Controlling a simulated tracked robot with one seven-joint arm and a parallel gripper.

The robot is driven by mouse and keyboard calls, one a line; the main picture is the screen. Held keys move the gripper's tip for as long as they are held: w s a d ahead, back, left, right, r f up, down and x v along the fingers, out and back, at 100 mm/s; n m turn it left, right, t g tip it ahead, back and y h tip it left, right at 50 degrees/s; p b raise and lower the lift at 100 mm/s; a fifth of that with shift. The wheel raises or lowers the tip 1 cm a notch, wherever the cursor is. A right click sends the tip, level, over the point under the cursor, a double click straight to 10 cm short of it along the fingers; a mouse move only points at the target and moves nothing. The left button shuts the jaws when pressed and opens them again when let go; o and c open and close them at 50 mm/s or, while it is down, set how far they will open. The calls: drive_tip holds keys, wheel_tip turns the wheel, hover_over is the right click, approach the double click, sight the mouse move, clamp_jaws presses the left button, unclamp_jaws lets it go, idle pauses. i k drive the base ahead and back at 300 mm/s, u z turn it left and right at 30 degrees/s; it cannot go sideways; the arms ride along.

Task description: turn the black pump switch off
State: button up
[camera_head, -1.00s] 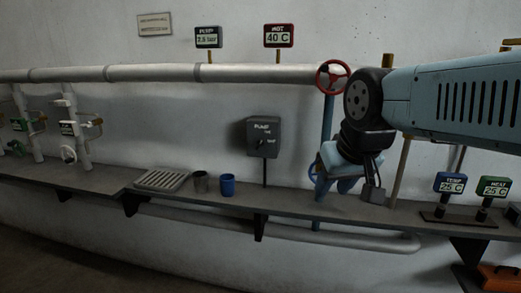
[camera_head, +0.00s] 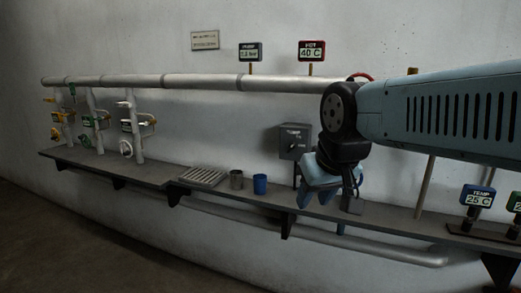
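The pump switch box (camera_head: 291,137) is a dark grey box on a thin post at the bench, in the middle of the camera view. A small dark lever (camera_head: 297,147) shows on its front; its exact setting is too small to tell. My gripper (camera_head: 320,198) hangs down just right of and below the box, in front of its lower right part. Its light blue fingers point down with a gap between them, and nothing shows between them. My gripper and wrist hide part of the box's lower right and its post.
A blue cup (camera_head: 260,184), a grey cup (camera_head: 236,179) and a slatted tray (camera_head: 203,177) stand left of the box on the bench (camera_head: 150,174). A pipe (camera_head: 200,82) runs above. My forearm covers most of a red handwheel (camera_head: 361,76). Valves stand at far left.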

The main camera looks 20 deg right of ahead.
sight(292, 147)
drive_tip(key=u, duration=0.9)
drive_tip(key=i, duration=0.8)
drive_tip(key=z, duration=1.05)
